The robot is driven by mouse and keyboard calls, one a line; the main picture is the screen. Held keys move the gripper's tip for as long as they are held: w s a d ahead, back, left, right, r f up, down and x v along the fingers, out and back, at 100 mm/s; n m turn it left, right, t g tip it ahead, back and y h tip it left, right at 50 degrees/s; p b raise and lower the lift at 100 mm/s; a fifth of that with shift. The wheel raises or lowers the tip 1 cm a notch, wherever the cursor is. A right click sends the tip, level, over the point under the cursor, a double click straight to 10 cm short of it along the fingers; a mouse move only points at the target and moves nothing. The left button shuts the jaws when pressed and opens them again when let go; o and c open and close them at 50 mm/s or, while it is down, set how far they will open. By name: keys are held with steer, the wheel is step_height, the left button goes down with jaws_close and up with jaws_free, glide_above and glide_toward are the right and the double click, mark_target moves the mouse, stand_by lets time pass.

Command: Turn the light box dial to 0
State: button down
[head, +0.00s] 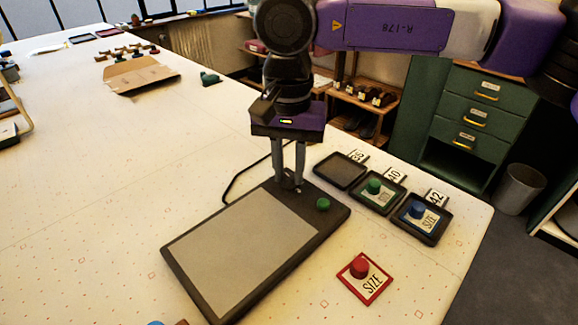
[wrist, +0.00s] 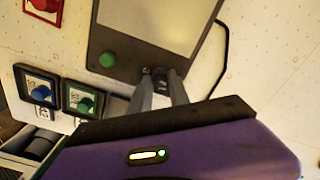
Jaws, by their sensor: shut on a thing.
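The light box (head: 245,245) lies flat on the table, with a pale panel and a dark frame; part of it shows in the wrist view (wrist: 130,50). A green knob (head: 323,204) stands on its dark end strip, also in the wrist view (wrist: 107,60). My gripper (head: 289,184) points down at the other end of this strip. Its fingers are shut on the small dark dial, mostly hidden between the fingertips, as the wrist view (wrist: 155,77) also shows. I cannot read the dial's setting or any scale marks.
Three dark trays stand right of the box: one empty (head: 341,170), one with a green-knobbed card (head: 377,193), one with a blue-knobbed card (head: 421,220). A red-knobbed card (head: 364,278) lies in front. A black cable (head: 238,178) runs behind the box. The table's left is largely clear.

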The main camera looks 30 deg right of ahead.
mark_target(289, 176)
steer(key=shift+n, duration=1.1)
steer(key=c, duration=1.2)
jaws_free()
steer(key=shift+c, duration=0.2)
steer(key=shift+r, duration=0.1)
step_height(289, 176, up, 8)
steer(key=shift+f+p, duration=0.15)
steer(key=shift+p, duration=0.2)
